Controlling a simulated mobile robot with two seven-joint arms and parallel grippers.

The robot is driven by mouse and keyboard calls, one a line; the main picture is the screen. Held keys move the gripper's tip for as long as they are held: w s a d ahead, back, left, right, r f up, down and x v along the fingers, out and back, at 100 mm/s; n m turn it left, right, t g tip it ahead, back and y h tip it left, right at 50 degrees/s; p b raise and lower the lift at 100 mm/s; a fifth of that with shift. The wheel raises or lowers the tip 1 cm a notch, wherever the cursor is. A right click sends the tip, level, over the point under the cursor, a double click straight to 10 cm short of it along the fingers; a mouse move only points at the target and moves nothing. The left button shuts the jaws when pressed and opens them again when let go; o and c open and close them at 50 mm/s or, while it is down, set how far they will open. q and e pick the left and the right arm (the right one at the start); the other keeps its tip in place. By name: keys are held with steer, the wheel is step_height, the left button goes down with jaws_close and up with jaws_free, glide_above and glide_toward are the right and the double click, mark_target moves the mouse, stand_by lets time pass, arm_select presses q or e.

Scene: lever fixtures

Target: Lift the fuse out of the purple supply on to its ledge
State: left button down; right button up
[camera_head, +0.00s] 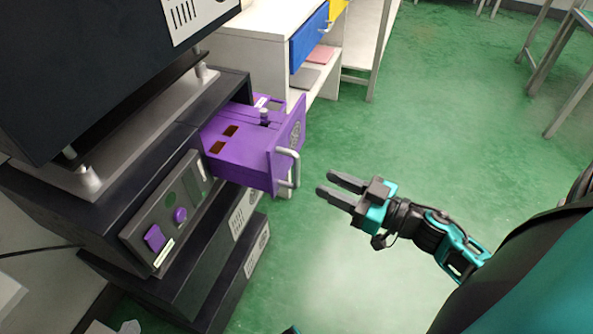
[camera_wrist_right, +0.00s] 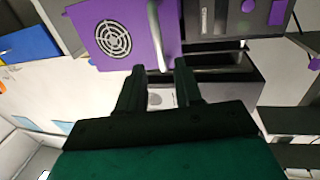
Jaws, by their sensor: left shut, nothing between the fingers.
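The purple supply (camera_head: 243,166) sticks out of the dark rack like a pulled-out drawer, with a silver handle (camera_head: 295,167) on its front. A small grey peg-like piece (camera_head: 264,115) stands on its top near the back edge and may be the fuse. Two dark openings (camera_head: 230,131) show in the top nearer the rack. I cannot tell which part is the ledge. My right gripper (camera_head: 324,183) is open and empty, in front of the handle and apart from it. In the right wrist view the supply's front (camera_wrist_right: 113,38) and handle lie beyond the open fingers. My left gripper is not visible.
The rack (camera_head: 70,205) fills the left, with a grey panel (camera_head: 165,215) bearing purple controls. A white shelf unit (camera_head: 262,45) with a blue drawer (camera_head: 309,38) stands behind the supply. Open green floor (camera_head: 440,110) lies to the right.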

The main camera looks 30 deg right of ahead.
mark_target(297, 183)
steer(key=b+x, duration=0.1)
steer(key=x, duration=0.7)
steer(key=shift+w+a, duration=0.15)
steer(key=shift+w, duration=0.2)
steer(key=shift+c, duration=0.5)
jaws_close()
